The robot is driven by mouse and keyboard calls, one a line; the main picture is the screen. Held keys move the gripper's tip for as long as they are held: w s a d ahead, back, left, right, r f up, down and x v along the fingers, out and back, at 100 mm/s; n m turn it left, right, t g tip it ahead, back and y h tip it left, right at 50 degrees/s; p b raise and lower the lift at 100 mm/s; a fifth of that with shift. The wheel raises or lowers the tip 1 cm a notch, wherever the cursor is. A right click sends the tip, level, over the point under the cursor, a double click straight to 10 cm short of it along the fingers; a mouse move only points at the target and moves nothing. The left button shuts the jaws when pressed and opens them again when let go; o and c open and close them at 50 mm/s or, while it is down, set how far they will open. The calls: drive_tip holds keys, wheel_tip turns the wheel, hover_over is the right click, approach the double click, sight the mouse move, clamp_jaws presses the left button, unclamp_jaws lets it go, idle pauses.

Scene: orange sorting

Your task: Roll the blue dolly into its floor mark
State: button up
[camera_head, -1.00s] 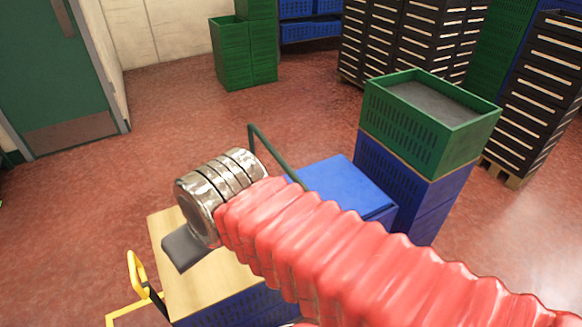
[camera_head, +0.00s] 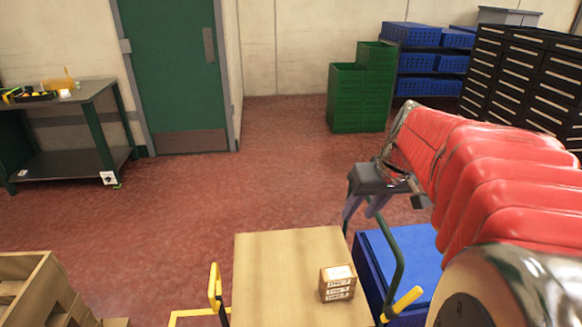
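A blue flat-topped thing, which looks like the blue dolly (camera_head: 420,250), stands at the lower right in the head view. A dark green bent handle (camera_head: 400,258) rises along its left side. Its wheels and lower part are hidden. My gripper (camera_head: 362,212) hangs just beyond and above the blue top, near the handle's upper end. Its two grey fingers point down and are apart, with nothing seen between them. I cannot tell whether it touches the handle.
A wooden top (camera_head: 285,265) with a small labelled carton (camera_head: 338,283) stands left of the blue thing, with yellow grips beside it. Wooden boxes (camera_head: 40,290) lie at lower left. A workbench (camera_head: 70,160), green crates (camera_head: 358,98) and black stacks stand behind. Red floor between is clear.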

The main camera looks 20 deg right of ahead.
drive_tip(key=m, duration=0.1)
approach(386, 228)
drive_tip(key=s+v, duration=0.1)
drive_tip(key=v, duration=0.4)
drive_tip(key=shift+d+t, duration=0.3)
drive_tip(key=shift+d, duration=0.1)
drive_tip(key=shift+w, duration=0.1)
drive_tip(key=x, duration=1.3)
drive_tip(key=shift+w+a+f, duration=0.1)
drive_tip(key=shift+a+f, duration=0.15)
drive_tip(key=shift+f, duration=0.1)
drive_tip(key=shift+c, duration=0.4)
clamp_jaws()
drive_tip(key=shift+a, duration=0.1)
